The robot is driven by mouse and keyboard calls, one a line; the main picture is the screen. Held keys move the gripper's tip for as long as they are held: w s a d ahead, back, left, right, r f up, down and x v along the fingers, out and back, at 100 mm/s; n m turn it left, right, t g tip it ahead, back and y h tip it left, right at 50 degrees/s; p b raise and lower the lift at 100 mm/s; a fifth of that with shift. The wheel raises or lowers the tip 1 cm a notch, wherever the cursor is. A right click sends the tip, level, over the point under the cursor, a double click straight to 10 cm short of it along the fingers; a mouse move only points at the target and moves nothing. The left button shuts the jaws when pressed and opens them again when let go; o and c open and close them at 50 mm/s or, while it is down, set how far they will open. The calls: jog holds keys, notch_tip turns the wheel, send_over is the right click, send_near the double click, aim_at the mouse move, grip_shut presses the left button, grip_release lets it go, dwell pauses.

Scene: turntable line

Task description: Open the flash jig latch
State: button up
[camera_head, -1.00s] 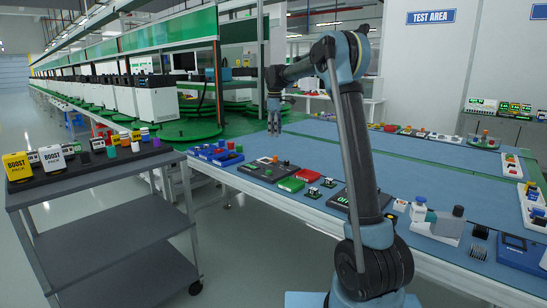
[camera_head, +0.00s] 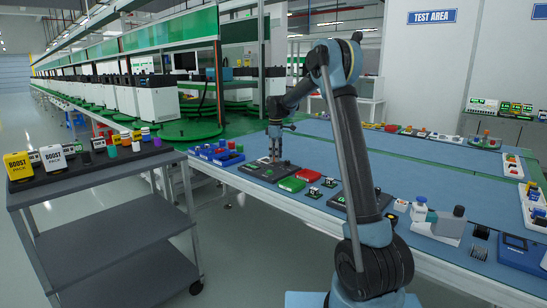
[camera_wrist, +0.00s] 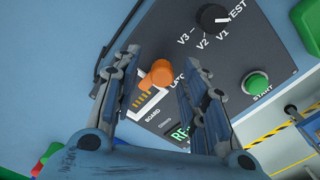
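The flash jig (camera_wrist: 245,50) is a dark panel in the wrist view, with a black selector knob marked V1 to V3, a green START button (camera_wrist: 256,83) and a small green display. Its orange latch (camera_wrist: 157,76) stands beside a board slot marked BOARD and the partly hidden word LATCH. My gripper (camera_wrist: 155,62) is open, with one finger on each side of the latch area. I cannot tell whether the fingers touch the latch. In the head view the gripper (camera_head: 274,160) is low over the jig (camera_head: 252,170).
In the head view, blue bins (camera_head: 212,152) lie left of the jig and a red box (camera_head: 308,174) and green box (camera_head: 292,184) lie to its right. A grey cart (camera_head: 100,190) stands at the left. The blue table middle is mostly clear.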

grip_shut()
jog(key=shift+a+r, duration=0.1)
jog(key=shift+a, duration=0.2)
jog(key=shift+d, duration=0.25)
jog(key=shift+d+m, duration=0.1)
jog(key=shift+m, duration=0.6)
jog(key=m, duration=0.7)
jog(key=shift+w, duration=0.15)
jog(key=m, duration=0.5)
jog(key=shift+m, duration=2.2)
